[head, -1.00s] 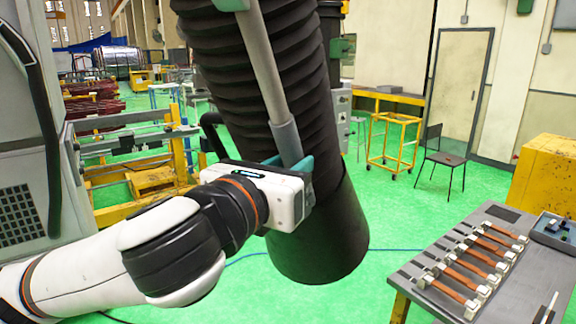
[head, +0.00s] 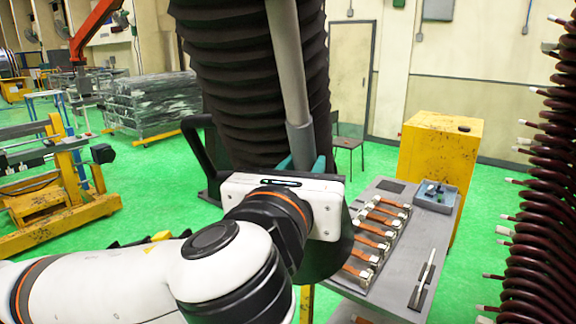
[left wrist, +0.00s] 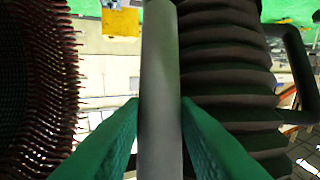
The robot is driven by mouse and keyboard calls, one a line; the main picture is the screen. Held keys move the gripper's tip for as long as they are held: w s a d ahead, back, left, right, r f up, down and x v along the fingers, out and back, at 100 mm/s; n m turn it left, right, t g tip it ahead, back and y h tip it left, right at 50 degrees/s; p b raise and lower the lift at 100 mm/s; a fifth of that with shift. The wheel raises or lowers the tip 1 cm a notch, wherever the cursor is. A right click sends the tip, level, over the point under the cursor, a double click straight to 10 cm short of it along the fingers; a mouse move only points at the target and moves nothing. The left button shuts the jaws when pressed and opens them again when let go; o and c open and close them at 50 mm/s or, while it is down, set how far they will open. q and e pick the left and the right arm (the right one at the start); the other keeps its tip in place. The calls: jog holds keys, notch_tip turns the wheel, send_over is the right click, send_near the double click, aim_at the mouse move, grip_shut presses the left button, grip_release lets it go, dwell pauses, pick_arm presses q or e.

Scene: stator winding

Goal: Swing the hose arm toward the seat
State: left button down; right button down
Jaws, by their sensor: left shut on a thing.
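The hose arm is a thick black corrugated hose (head: 250,85) with a grey metal bar (head: 287,60) along its front. My left gripper (head: 308,165) is shut on the lower part of this bar. In the left wrist view, its green fingers press on the bar (left wrist: 160,60) from both sides, and the ribbed hose (left wrist: 228,70) hangs just right of it. The hose's lower end is partly hidden by my gripper and arm. A dark chair (head: 350,143) stands behind, partly hidden by the hose. My right gripper is not in view.
A grey workbench (head: 395,285) with copper pieces and a small tray (head: 436,197) stands right of the hose. A yellow cabinet (head: 440,150) is behind it. Dark red coils with many ends (head: 545,220) fill the right edge.

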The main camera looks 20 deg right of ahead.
pick_arm(q)
jog(key=shift+a, duration=0.1)
jog(key=c, duration=1.4)
grip_release()
jog(key=shift+a, duration=0.15)
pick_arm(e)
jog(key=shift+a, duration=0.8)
